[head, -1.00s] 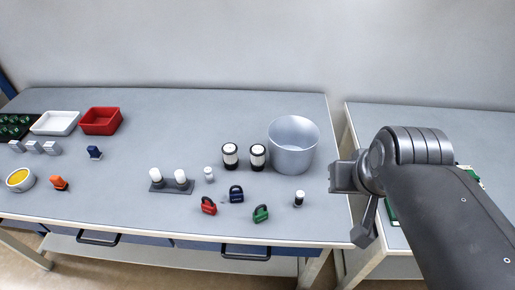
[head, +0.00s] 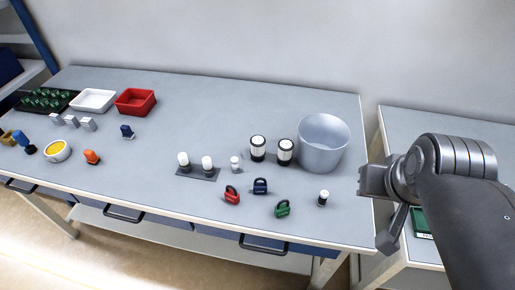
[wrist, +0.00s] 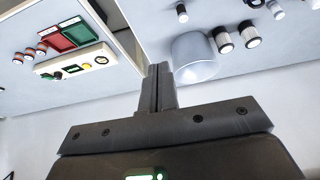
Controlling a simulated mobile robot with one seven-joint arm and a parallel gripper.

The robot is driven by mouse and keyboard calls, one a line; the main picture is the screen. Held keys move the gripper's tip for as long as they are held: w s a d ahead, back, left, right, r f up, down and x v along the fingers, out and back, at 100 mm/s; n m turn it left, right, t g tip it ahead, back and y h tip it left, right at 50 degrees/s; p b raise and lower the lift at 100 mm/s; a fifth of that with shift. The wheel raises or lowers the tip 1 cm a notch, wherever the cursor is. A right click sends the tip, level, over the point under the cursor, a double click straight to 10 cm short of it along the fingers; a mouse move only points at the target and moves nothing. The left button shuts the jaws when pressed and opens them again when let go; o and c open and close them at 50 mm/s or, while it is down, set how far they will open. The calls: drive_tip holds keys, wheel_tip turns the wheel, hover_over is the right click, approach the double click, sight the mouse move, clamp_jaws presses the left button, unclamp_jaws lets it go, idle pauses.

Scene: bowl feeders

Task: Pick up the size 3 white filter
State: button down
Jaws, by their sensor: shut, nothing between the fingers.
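Several white cylinders that look like filters stand on the grey table; no size marks are readable, so I cannot tell which is size 3. Two large white ones with black bands (head: 257,148) (head: 285,152) stand beside the bucket. Two white-topped ones (head: 183,160) (head: 207,164) sit on a dark stand (head: 198,174). A small whitish one (head: 235,163) stands beside that stand. A small white one with a dark base (head: 323,197) is near the front right. My gripper (head: 365,181) is shut and empty, right of the bucket; its fingers (wrist: 158,76) show in the wrist view.
A metal bucket (head: 323,146) stands at the table's right end. Red (head: 232,196), blue (head: 260,187) and green (head: 282,209) padlocks lie near the front. Red (head: 136,101) and white (head: 93,100) bins are at the far left. A gap separates a second table (head: 440,125) on the right.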

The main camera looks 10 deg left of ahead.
drive_tip(key=c, duration=0.6)
unclamp_jaws()
drive_tip(key=shift+w, duration=0.1)
idle(0.3)
drive_tip(key=m+g, duration=0.3)
drive_tip(key=g, duration=0.3)
hover_over(258, 147)
drive_tip(key=w, duration=0.2)
drive_tip(key=f, duration=1.1)
drive_tip(key=shift+w+a+f, duration=0.1)
drive_tip(key=shift+a+f, duration=0.1)
drive_tip(key=shift+f, duration=0.1)
drive_tip(key=shift+a+f, duration=0.25)
drive_tip(key=shift+f, duration=0.05)
wheel_tip(258, 147, down, 11)
drive_tip(key=shift+w+d+r, duration=0.1)
drive_tip(key=shift+d+r, duration=0.05)
drive_tip(key=shift+r, duration=0.05)
